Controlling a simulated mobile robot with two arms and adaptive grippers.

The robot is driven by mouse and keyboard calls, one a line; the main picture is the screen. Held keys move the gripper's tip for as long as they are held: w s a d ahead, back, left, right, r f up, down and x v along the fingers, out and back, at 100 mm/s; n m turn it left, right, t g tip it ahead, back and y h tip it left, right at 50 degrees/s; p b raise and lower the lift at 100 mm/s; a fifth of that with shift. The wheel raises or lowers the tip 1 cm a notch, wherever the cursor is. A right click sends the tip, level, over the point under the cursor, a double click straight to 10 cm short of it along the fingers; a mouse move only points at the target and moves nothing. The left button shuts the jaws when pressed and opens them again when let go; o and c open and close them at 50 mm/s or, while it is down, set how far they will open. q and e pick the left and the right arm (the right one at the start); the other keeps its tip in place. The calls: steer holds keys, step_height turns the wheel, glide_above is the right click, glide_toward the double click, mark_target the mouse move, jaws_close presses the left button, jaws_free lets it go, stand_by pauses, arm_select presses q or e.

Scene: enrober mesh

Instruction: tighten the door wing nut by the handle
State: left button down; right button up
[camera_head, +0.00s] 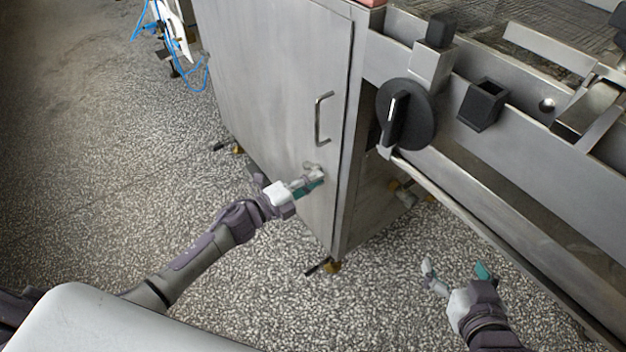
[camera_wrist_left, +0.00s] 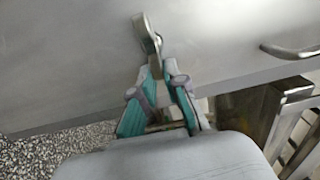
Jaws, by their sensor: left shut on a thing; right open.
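The door wing nut (camera_wrist_left: 147,38) sits on the grey metal cabinet door, below the door handle (camera_head: 323,118) in the head view. In the left wrist view one wing of the nut sticks out beyond my fingertips. My left gripper (camera_head: 314,179) is at the door and shut on the wing nut; its teal fingers (camera_wrist_left: 160,82) meet at the nut's near part and hide it. The handle (camera_wrist_left: 290,51) also shows at the right of the wrist view. My right gripper (camera_head: 457,272) is open and empty over the speckled floor, apart from the machine.
A black rotary knob (camera_head: 407,114) and a black square socket (camera_head: 483,104) are on the steel machine frame right of the cabinet. A long rail (camera_head: 470,221) runs down to the right, above my right gripper. Blue hoses (camera_head: 190,72) lie far left. The floor in front is clear.

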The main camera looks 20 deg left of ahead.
arm_select(q)
steer(key=shift+s+d+f, duration=0.1)
steer(key=shift+f, duration=0.1)
steer(key=c, duration=1.2)
jaws_free()
steer(key=shift+r, duration=0.1)
steer(key=v, duration=1.2)
